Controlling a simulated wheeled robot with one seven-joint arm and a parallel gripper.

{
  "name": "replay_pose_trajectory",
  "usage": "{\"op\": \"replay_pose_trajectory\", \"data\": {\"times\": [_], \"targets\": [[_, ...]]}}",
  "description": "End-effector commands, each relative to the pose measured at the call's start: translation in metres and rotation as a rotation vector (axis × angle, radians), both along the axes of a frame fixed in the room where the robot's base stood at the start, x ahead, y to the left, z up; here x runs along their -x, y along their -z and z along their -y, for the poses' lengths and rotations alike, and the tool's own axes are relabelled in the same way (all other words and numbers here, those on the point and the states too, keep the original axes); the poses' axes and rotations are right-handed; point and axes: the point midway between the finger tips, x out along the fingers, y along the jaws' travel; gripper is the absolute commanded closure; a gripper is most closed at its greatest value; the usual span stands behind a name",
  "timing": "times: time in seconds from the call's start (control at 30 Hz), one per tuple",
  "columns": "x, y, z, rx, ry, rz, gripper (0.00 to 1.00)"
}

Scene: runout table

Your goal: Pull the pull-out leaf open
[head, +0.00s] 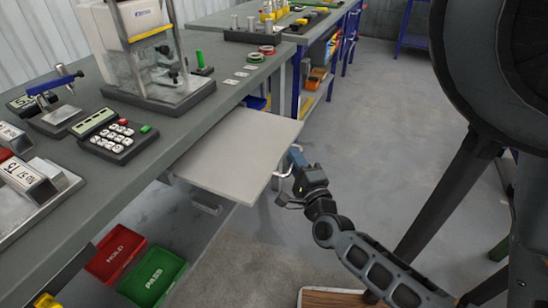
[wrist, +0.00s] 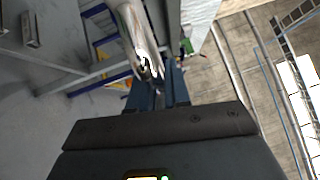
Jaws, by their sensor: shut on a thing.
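The pull-out leaf (head: 238,152) is a flat light-grey board that sticks out from under the edge of the grey workbench in the head view. A thin pale handle (head: 283,172) shows at its outer edge. My gripper (head: 296,157) is at that edge and shut on the handle. In the wrist view my gripper's blue-grey fingers (wrist: 157,92) close around the end of a shiny metal bar (wrist: 138,38), which looks like the handle. The fingers hide the exact contact.
The workbench (head: 165,152) carries a keypad device (head: 118,137) and a glass-sided instrument (head: 160,65). Red (head: 116,253) and green (head: 154,276) bins sit below. A second bench (head: 335,28) stands behind. The floor (head: 390,120) right of the leaf is clear up to a dark stand.

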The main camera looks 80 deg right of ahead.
Motion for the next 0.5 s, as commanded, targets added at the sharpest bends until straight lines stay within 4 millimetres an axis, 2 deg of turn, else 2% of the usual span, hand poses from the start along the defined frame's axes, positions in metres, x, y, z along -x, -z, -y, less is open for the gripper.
{"op": "replay_pose_trajectory", "data": {"times": [0.1, 0.2, 0.5], "targets": [[0.017, 0.003, -0.006, -0.003, 0.0, -0.004, 1.0], [0.025, 0.002, -0.008, -0.002, 0.0, -0.002, 1.0], [0.03, 0.001, -0.01, -0.002, 0.0, 0.0, 1.0]]}}
